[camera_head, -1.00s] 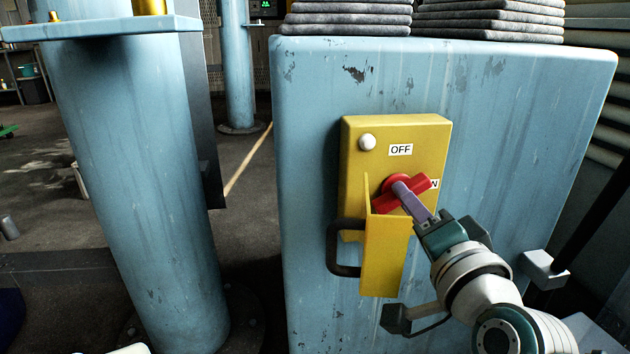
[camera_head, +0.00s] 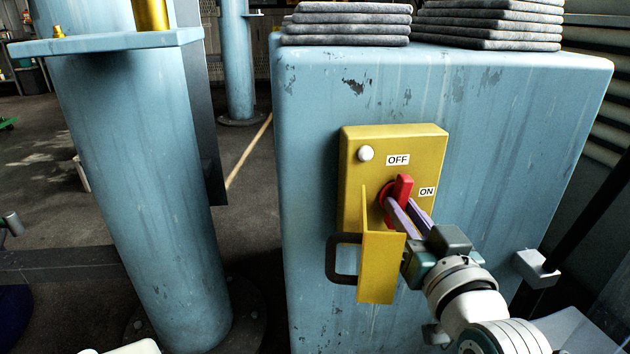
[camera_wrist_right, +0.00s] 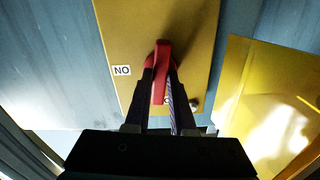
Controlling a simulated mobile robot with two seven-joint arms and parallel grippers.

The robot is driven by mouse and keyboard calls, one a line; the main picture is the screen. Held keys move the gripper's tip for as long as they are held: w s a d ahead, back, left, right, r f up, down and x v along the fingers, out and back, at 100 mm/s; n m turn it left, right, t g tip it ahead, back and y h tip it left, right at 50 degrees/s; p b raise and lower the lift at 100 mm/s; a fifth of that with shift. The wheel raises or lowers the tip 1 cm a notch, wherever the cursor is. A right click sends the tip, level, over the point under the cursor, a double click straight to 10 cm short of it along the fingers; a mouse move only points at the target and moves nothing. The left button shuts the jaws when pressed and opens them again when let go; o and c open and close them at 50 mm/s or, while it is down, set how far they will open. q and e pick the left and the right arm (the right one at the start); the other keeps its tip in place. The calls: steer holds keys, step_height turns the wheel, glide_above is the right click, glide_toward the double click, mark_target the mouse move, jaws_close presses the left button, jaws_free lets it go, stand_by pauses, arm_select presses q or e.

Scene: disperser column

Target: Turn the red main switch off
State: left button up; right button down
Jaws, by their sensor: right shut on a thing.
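The red main switch (camera_head: 402,188) sits on a yellow switch box (camera_head: 425,147) on the front of a blue cabinet. Its handle now stands nearly upright, pointing up toward the OFF label (camera_head: 398,160); the ON label (camera_head: 427,191) is to its right. My right gripper (camera_head: 408,215) is shut on the handle, one finger on each side. The right wrist view shows the red handle (camera_wrist_right: 161,75) between my two fingers (camera_wrist_right: 161,92). The fingers hide the handle's lower part in the head view. My left gripper is not in view.
A yellow hinged flap (camera_head: 378,265) hangs open below the box, close left of my right gripper. A dark handle (camera_head: 343,258) is beside it. A blue column (camera_head: 135,180) stands left. Grey folded stacks (camera_head: 490,25) lie on the cabinet.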

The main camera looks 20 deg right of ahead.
steer(key=shift+n, duration=0.7)
steer(key=c, duration=0.8)
jaws_free()
steer(key=shift+o, duration=0.2)
steer(key=shift+s, duration=0.1)
steer(key=p+v, duration=0.3)
steer(key=v, duration=0.6)
steer(key=shift+s+a, duration=0.2)
steer(key=shift+s, duration=0.15)
